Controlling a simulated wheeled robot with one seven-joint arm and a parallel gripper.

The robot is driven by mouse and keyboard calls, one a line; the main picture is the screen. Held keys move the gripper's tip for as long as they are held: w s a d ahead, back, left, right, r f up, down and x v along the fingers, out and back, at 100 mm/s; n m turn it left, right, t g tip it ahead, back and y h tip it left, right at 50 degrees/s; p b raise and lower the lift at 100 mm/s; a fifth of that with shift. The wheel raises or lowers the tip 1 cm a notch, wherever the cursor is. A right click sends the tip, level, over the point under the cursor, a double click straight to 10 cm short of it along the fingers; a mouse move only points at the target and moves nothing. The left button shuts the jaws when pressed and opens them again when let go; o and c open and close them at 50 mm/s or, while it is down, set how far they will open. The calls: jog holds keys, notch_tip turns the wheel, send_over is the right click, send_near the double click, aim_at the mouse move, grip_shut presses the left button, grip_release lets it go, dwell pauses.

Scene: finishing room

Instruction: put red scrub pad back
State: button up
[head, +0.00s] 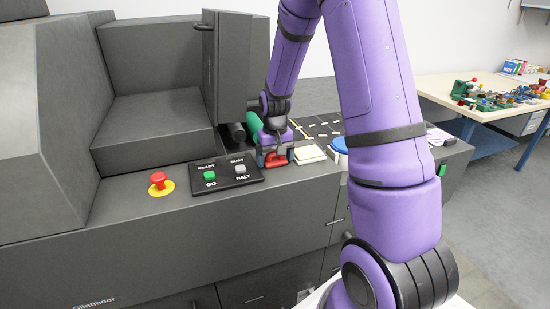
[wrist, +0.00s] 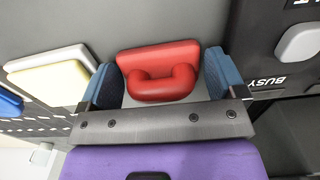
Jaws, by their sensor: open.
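The red scrub pad (wrist: 160,62) has a rounded loop handle and rests on the dark grey machine top. In the head view the red pad (head: 276,160) sits between the button panel and a cream-coloured pad. My gripper (wrist: 164,85) is open, with one blue fingertip on each side of the red pad; I cannot tell whether they touch it. In the head view my gripper (head: 275,157) is low over the machine top at the red pad.
A cream pad (wrist: 52,78) lies close beside one finger; it also shows in the head view (head: 309,153). A button panel (head: 213,175) and a red stop button (head: 160,184) are to the left. A blue round item (head: 340,145) is to the right. A cluttered table (head: 450,88) stands far right.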

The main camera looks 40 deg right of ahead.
notch_tip(320, 180, up, 12)
jog(key=s+a+r+n+t, duration=0.1)
jog(key=s+a+r+t, duration=0.1)
jog(key=s+a+r, duration=0.7)
jog(key=s+a+r+n+t, duration=0.1)
jog(key=s+a+r, duration=0.1)
jog(key=s, duration=0.6)
jog(key=s+a+r+n+t, duration=0.1)
jog(key=s+r, duration=0.3)
jog(key=s, duration=0.5)
jog(key=shift+s+a+t, duration=0.25)
jog(key=shift+a+t, duration=0.25)
jog(key=shift+t, duration=0.2)
jog(key=shift+c, duration=0.4)
